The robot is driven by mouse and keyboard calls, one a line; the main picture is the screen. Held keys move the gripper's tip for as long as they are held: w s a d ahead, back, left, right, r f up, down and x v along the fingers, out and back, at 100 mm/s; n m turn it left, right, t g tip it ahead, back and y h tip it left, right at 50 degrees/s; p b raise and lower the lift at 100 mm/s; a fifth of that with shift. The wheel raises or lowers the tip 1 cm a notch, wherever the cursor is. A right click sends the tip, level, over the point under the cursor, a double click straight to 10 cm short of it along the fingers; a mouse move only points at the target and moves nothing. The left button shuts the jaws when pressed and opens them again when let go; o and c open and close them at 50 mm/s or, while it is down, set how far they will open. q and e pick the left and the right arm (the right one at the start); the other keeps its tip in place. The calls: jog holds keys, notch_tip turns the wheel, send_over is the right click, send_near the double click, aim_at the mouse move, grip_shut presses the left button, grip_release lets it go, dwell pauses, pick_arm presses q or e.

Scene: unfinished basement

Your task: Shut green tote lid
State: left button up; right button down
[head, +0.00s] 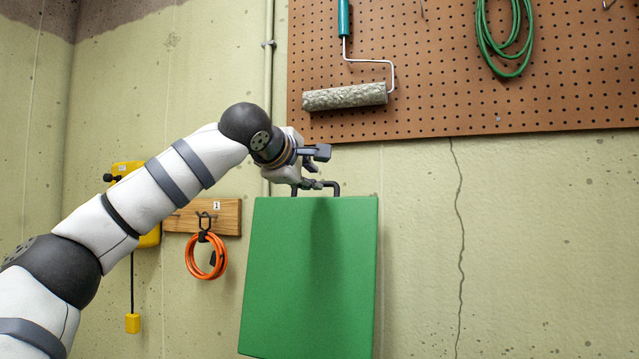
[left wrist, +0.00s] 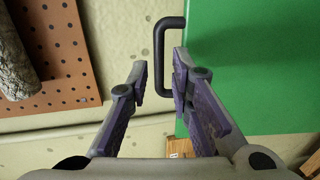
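The green tote lid (head: 310,275) stands raised, close to upright, with its flat face toward me. It also fills the right of the left wrist view (left wrist: 255,70). A black bar handle (head: 336,187) sticks out from the lid's upper edge. My left gripper (head: 318,169) is at the handle, above the lid. In the left wrist view its two fingers are apart, and the handle (left wrist: 158,62) shows between them, nearer the right finger. I cannot tell whether a finger touches it. The tote body is out of view. My right gripper is not in view.
A brown pegboard (head: 450,80) on the wall holds a paint roller (head: 345,96) and a green cord (head: 482,30). An orange cable loop (head: 191,262) hangs from a wooden hook board (head: 230,217). A yellow box (head: 150,238) is behind my left arm. The wall right of the lid is bare.

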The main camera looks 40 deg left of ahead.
pick_arm(q)
send_over(318, 218)
jog(key=shift+f, duration=0.55)
jog(key=shift+c, duration=0.2)
grip_shut()
